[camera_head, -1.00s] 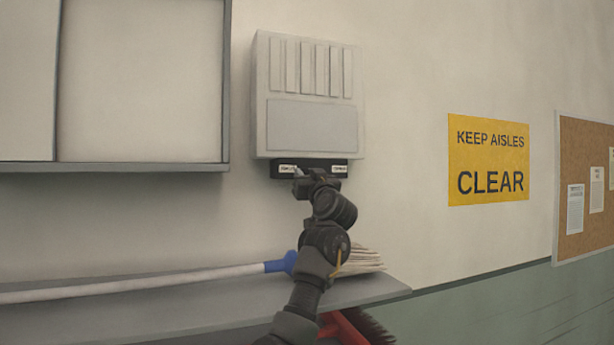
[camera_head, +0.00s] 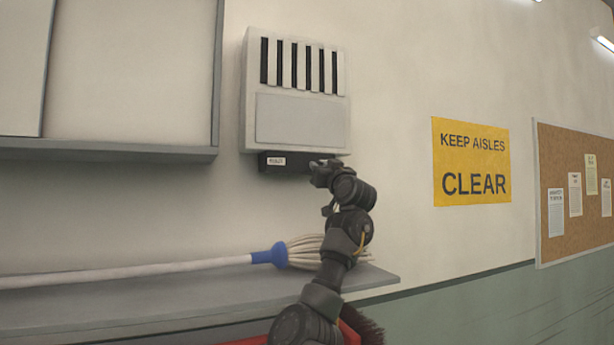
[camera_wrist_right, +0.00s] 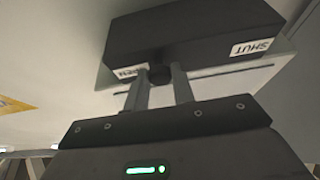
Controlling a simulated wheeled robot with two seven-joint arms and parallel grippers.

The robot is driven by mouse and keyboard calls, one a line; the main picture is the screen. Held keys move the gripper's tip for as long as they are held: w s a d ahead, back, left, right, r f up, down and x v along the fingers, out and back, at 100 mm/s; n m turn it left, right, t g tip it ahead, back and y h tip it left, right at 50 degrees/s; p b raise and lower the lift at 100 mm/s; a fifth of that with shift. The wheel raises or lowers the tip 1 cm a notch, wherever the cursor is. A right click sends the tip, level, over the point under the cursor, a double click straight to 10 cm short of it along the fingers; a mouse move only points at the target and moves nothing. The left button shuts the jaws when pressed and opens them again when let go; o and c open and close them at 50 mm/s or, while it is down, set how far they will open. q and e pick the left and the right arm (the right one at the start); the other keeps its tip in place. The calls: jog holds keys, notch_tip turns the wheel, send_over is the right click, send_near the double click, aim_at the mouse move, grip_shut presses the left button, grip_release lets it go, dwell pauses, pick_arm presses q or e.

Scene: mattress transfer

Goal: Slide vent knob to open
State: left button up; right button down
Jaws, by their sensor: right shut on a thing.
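The white vent box (camera_head: 296,92) is on the wall, with several dark slots showing along its upper front. Under it is a black slide bar (camera_head: 272,163) with a small white label at its left end. In the right wrist view the bar (camera_wrist_right: 195,35) carries a "SHUT" label (camera_wrist_right: 252,47) and, at the other end, a partly hidden label ending in "EN" (camera_wrist_right: 132,71). The dark round knob (camera_wrist_right: 159,76) is beside that second label. My right gripper (camera_head: 320,170) is shut on the knob at the bar's right end. My left gripper is out of view.
A grey shelf (camera_head: 180,307) below bears a mop (camera_head: 150,266) with a blue collar. A red brush shows partly behind my arm. A framed panel (camera_head: 130,75) is at left; a yellow sign (camera_head: 471,162) and cork board (camera_head: 575,190) are at right.

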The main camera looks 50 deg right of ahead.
jog(key=shift+s+r, duration=0.1)
jog(key=shift+r, duration=0.05)
jog(key=c, duration=1.5)
grip_release()
jog(key=shift+d, duration=0.1)
jog(key=shift+c, duration=0.2)
jog(key=o, duration=0.4)
jog(key=shift+d, duration=0.25)
jog(key=shift+c, duration=0.2)
jog(key=b+v, duration=0.7)
jog(key=v, duration=0.4)
jog(key=shift+b, duration=0.4)
